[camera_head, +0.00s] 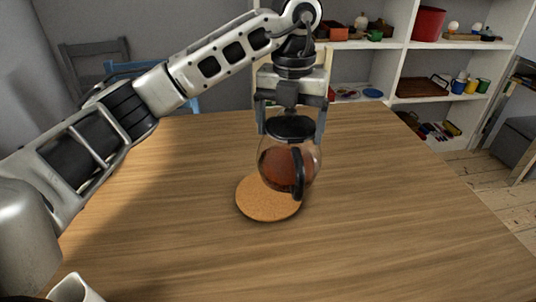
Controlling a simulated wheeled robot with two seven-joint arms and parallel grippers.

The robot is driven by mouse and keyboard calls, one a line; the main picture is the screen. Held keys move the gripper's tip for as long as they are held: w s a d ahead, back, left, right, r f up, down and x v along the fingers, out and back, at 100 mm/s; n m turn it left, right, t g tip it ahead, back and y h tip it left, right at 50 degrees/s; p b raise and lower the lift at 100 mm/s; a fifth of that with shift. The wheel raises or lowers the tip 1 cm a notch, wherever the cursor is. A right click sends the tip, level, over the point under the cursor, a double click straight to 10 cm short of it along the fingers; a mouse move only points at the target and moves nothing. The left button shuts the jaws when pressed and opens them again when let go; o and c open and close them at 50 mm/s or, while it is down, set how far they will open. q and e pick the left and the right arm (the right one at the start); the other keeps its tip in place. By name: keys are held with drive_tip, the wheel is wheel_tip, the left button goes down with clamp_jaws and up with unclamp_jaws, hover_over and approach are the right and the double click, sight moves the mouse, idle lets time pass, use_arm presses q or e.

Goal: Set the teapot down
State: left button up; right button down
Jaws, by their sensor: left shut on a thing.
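The glass teapot (277,163) has a black lid and a black handle and holds a reddish-brown liquid. It is upright over the back right part of a round cork mat (262,206) on the wooden table. My left gripper (291,128) points down from above and is shut on the teapot, with a finger on each side of its top. Whether the teapot's base touches the mat cannot be told from this view. My right gripper is not in view.
The wooden table (400,215) is clear to the right and in front of the mat. A white object (74,290), partly cut off, stands at the bottom left. A shelf (405,70) with several items and chairs (95,65) stand behind the table.

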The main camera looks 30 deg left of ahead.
use_arm(q)
drive_tip(key=a+f, duration=0.1)
drive_tip(key=f, duration=0.1)
drive_tip(key=a+f, duration=0.2)
drive_tip(key=w+a+f, duration=0.1)
drive_tip(key=a, duration=0.1)
drive_tip(key=shift+f, duration=0.4)
drive_tip(key=shift+f+p, duration=0.3)
drive_tip(key=shift+f, duration=1.25)
drive_tip(key=o, duration=1.8)
drive_tip(key=shift+s+f, duration=0.1)
wheel_tip(320, 180, up, 12)
drive_tip(key=shift+r, duration=0.1)
